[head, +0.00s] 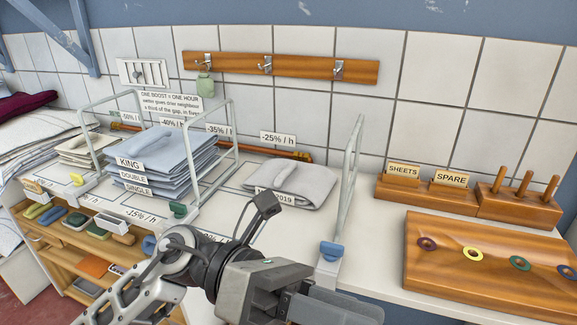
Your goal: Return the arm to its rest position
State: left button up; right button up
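My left arm comes in from the lower left, and its gripper (345,304) is low in the middle of the view, in front of the white counter (226,214). The two grey fingers overlap in this view, so I cannot tell whether they are open or shut. I see nothing held between them, though the lower finger is cut off by the frame's bottom edge. My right gripper is not in view.
Folded blue linen (168,155) stands inside a wire rack, and a grey folded piece (290,182) lies right of it. A divider (345,190) with a blue foot rises just behind my gripper. A wooden board (487,285) with coloured rings lies right. Shelves (68,258) are lower left.

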pick_arm(q)
jog(key=w+a+n+t+h, duration=0.3)
jog(key=w+n+t+h, duration=0.45)
jog(key=n+t, duration=0.8)
jog(key=w+a+f+n+t+y, duration=0.3)
jog(key=f+n+t+y, duration=0.15)
jog(key=n, duration=0.55)
jog(key=w+a+f+n+t+y, duration=0.35)
jog(key=n+t+y, duration=0.25)
jog(key=n, duration=0.3)
jog(key=s+a+f+n+g+y, duration=0.2)
jog(key=s+a+f+n+y, duration=0.1)
jog(key=f, duration=0.5)
jog(key=s+a+f+n+g+y, duration=0.3)
jog(key=f+n, duration=0.3)
jog(key=f, duration=0.3)
jog(key=s+a+f+n+g+y, duration=0.2)
jog(key=s+a+f+n+y, duration=0.2)
jog(key=f, duration=0.5)
jog(key=shift+s+a+f+n+y, duration=0.25)
jog(key=shift+s+n+y, duration=0.3)
jog(key=shift+s, duration=0.25)
